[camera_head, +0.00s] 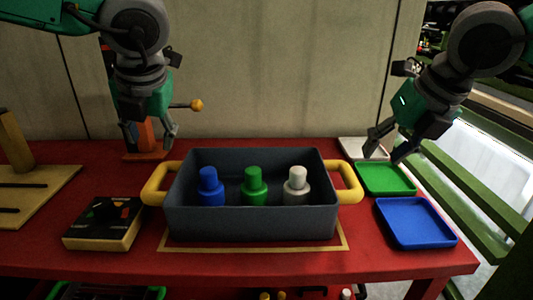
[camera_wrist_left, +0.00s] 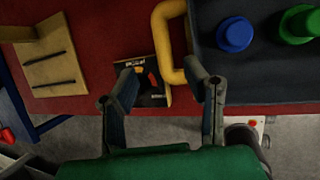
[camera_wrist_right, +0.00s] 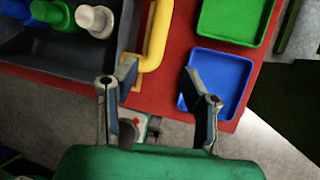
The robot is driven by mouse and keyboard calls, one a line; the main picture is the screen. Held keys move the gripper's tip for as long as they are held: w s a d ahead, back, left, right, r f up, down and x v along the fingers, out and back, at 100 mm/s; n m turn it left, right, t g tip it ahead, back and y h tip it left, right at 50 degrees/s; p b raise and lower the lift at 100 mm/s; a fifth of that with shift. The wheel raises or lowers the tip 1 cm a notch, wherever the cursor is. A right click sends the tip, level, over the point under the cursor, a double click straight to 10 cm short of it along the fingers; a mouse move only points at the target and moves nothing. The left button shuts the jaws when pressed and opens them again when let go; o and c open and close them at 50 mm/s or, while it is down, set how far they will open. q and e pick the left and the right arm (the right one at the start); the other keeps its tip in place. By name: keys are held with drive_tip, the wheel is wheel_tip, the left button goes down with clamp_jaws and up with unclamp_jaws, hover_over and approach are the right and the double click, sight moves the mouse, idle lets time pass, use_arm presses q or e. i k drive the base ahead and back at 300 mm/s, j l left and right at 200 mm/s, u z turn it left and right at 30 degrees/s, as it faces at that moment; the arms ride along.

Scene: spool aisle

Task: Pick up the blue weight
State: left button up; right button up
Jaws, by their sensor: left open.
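The blue weight (camera_head: 210,187) stands upright in the left part of a grey bin (camera_head: 250,222) with yellow handles. It also shows in the left wrist view (camera_wrist_left: 235,34). A green weight (camera_head: 254,187) and a white weight (camera_head: 296,187) stand to its right in the same bin. My left gripper (camera_head: 150,136) is open and empty, above the table to the left of the bin and apart from the blue weight. My right gripper (camera_head: 386,152) is open and empty, to the right of the bin near the trays.
A green tray (camera_head: 385,178) and a blue tray (camera_head: 417,222) lie empty at the right on the red table (camera_head: 110,262). A black-topped box (camera_head: 104,222) sits left of the bin. A wooden stand (camera_head: 30,190) is at the far left. A wall rises behind the table.

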sight(211, 192)
drive_tip(key=k+l, duration=0.8)
